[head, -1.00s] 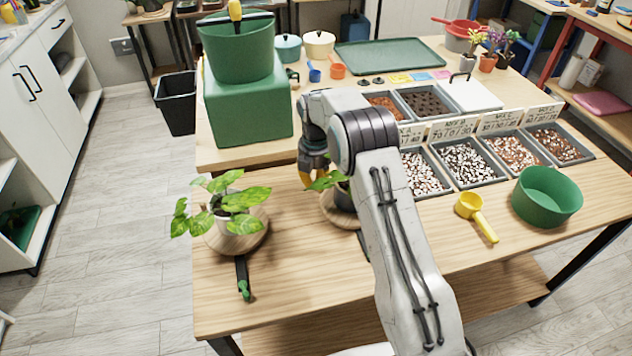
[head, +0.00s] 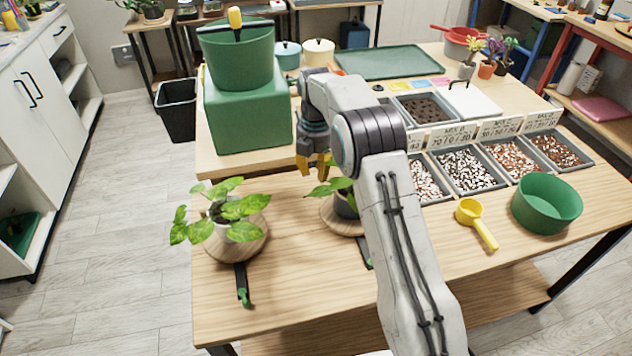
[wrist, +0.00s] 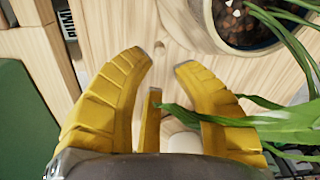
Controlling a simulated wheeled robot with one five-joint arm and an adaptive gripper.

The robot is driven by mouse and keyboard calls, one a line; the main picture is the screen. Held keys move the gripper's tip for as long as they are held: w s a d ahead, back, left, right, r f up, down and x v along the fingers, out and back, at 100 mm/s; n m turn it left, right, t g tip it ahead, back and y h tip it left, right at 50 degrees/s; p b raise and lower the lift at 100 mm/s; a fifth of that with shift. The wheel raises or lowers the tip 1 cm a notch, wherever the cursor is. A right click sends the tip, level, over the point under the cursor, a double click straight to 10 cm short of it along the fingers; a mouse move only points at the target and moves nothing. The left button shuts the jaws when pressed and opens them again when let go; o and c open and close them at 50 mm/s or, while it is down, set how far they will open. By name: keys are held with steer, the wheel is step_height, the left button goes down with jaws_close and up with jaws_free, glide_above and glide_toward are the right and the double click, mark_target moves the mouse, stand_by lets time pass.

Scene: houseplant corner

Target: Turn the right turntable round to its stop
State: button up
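The right turntable (head: 329,216) is a round wooden disc on the table, partly hidden behind my arm. A potted plant (head: 344,204) with green leaves stands on it. My gripper (head: 313,168) has yellow fingers and hangs at the far left side of this turntable, above the table. In the wrist view my gripper (wrist: 163,60) is open, with a clear gap between its fingertips. The plant's dark soil (wrist: 250,22) shows at the upper right, and a leaf (wrist: 285,125) reaches across the right finger. Whether a finger touches the disc I cannot tell.
The left turntable (head: 252,247) carries another leafy plant (head: 228,212); a black strip with a green end (head: 243,290) lies before it. A green box (head: 250,118) stands behind. A yellow scoop (head: 480,226) and green bowl (head: 546,204) are at right.

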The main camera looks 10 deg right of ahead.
steer(key=shift+r, duration=2.4)
